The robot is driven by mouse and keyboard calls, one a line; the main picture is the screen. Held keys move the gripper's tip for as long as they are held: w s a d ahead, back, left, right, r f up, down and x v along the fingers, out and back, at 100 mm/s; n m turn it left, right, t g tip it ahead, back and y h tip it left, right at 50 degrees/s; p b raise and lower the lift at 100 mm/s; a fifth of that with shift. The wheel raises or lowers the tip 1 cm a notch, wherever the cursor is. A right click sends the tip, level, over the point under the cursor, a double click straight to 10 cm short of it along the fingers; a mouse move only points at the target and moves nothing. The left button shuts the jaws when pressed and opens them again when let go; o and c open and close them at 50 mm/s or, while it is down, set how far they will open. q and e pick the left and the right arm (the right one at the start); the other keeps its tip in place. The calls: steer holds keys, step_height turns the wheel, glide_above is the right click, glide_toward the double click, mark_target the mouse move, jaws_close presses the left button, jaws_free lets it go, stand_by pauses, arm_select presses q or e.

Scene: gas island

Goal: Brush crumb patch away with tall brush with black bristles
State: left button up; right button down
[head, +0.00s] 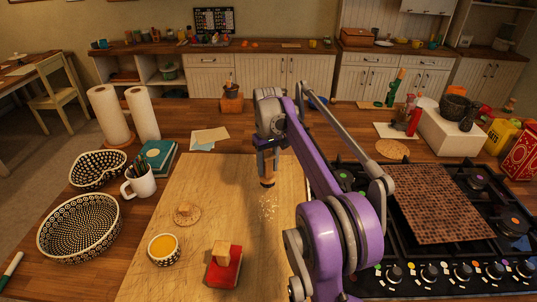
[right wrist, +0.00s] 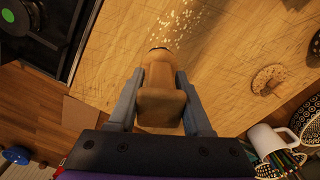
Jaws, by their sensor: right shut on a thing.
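The crumb patch (head: 267,208) is a scatter of pale specks on the large wooden board (head: 220,185). It also shows at the top of the right wrist view (right wrist: 178,25). My right gripper (head: 267,150) is shut on the tall brush (head: 267,168), whose wooden body fills the space between the fingers in the right wrist view (right wrist: 160,90). The brush hangs roughly upright with its dark bristle end down, just beyond the crumbs in the head view. I cannot tell whether the bristles touch the board. My left gripper is not in view.
The gas hob (head: 390,262) lies right. A mug of pencils (head: 139,183) stands left of the board.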

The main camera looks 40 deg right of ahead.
mark_target(268, 180)
steer(key=shift+w+d, duration=0.15)
steer(key=shift+w, duration=0.05)
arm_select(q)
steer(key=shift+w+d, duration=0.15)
arm_select(e)
steer(key=shift+r, duration=0.1)
steer(key=shift+s+r, duration=0.1)
steer(key=shift+s, duration=0.1)
steer(key=shift+f, duration=0.7)
step_height(268, 180, down, 2)
steer(key=shift+f+b, duration=0.2)
steer(key=shift+b, duration=0.55)
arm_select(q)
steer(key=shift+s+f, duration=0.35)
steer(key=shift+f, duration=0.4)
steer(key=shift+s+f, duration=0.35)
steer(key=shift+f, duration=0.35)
arm_select(e)
steer(key=shift+f, duration=0.7)
arm_select(q)
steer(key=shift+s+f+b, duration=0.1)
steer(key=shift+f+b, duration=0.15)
steer(key=shift+b, duration=0.2)
arm_select(e)
steer(key=shift+f, duration=0.5)
